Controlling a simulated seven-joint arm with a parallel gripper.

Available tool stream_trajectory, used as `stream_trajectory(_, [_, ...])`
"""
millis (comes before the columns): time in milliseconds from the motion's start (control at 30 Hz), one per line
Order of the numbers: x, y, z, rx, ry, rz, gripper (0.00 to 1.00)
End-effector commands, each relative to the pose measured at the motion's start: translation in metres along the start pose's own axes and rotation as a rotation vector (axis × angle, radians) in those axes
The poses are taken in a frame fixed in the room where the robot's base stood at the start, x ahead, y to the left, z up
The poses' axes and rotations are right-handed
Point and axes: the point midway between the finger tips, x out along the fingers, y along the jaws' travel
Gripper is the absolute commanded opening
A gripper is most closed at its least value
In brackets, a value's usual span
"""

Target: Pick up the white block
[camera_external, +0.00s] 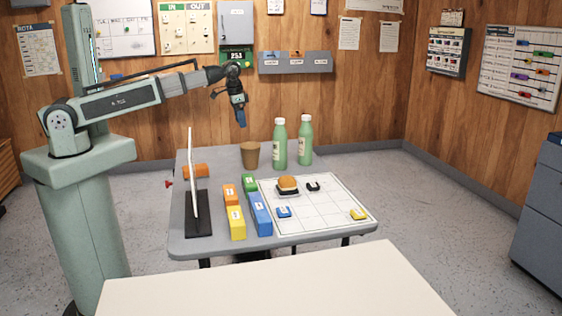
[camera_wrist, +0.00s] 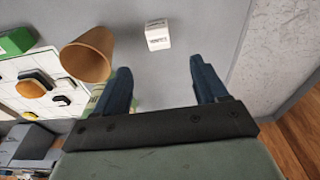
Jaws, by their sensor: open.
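The white block (camera_wrist: 157,35) stands on the grey table top near the upper middle of the wrist view, with dark print on one face. It lies beyond my fingertips and roughly in line with the gap between them. I cannot make it out in the external view. My gripper (camera_wrist: 161,75) is open, and nothing is between its two dark blue fingers. In the external view my gripper (camera_external: 240,117) hangs above the far left part of the table, pointing down.
A brown cup (camera_external: 249,155) stands near the two green bottles (camera_external: 280,145) (camera_external: 305,141). The cup is left of my fingers in the wrist view (camera_wrist: 88,55). A white grid board (camera_external: 325,218), coloured blocks (camera_external: 236,222) and an upright white panel (camera_external: 193,185) occupy the table's nearer part.

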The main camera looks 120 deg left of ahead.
Motion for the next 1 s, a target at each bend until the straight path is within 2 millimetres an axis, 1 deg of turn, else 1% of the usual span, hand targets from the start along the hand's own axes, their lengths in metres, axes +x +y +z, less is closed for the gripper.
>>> stream_trajectory(500, [0.066, 0.001, 0.000, 0.002, -0.001, 0.000, 0.72])
stream_trajectory(700, [0.079, 0.001, 0.000, 0.002, 0.000, 0.000, 0.72])
stream_trajectory(900, [0.084, 0.001, 0.000, 0.002, 0.001, 0.000, 0.72])
stream_trajectory(1000, [0.089, 0.002, 0.000, 0.002, 0.000, 0.000, 0.72])
